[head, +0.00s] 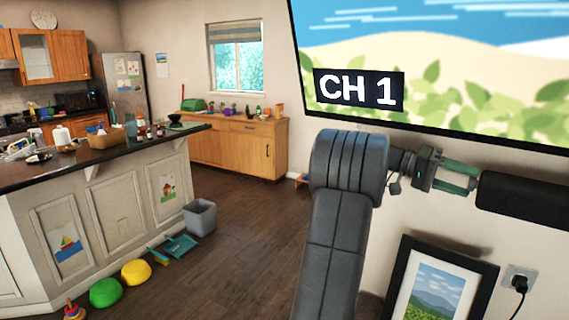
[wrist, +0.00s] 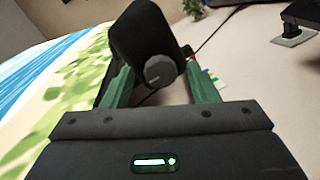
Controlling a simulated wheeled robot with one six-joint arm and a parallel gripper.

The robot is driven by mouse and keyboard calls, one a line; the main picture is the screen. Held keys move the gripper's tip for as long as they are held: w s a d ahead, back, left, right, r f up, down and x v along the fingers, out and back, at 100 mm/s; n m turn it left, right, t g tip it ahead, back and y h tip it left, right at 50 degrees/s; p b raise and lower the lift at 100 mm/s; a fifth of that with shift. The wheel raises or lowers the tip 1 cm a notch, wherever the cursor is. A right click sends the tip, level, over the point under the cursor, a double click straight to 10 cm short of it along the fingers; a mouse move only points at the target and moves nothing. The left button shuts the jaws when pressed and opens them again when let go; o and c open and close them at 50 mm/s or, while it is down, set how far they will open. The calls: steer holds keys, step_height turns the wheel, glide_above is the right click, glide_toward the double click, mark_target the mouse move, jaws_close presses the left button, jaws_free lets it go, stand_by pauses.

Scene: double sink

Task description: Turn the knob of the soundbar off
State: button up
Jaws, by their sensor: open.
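The soundbar (head: 528,200) is a long black bar on the wall under the television, at the right of the head view. In the wrist view the soundbar (wrist: 147,32) shows end-on. Its round dark grey knob (wrist: 160,70) faces the wrist camera. My gripper (head: 474,178) is at the soundbar's left end. In the wrist view my gripper (wrist: 161,82) is open, with one green finger on each side of the knob. I cannot tell whether either finger touches it. The knob is hidden in the head view.
The television (head: 450,70) above shows "CH 1". Below are a framed landscape picture (head: 440,285) and a wall socket with a plug (head: 519,280). A kitchen island (head: 110,210), bowls and a grey bin (head: 200,217) are at left. The floor between is mostly clear.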

steer(key=shift+f+m+t+h+b, duration=0.15)
steer(key=shift+m+h+b, duration=0.35)
steer(key=shift+m, duration=2.8)
steer(key=shift+f+m+t+h+b, duration=0.15)
steer(key=shift+m+h+b, duration=0.3)
steer(key=shift+m, duration=2.85)
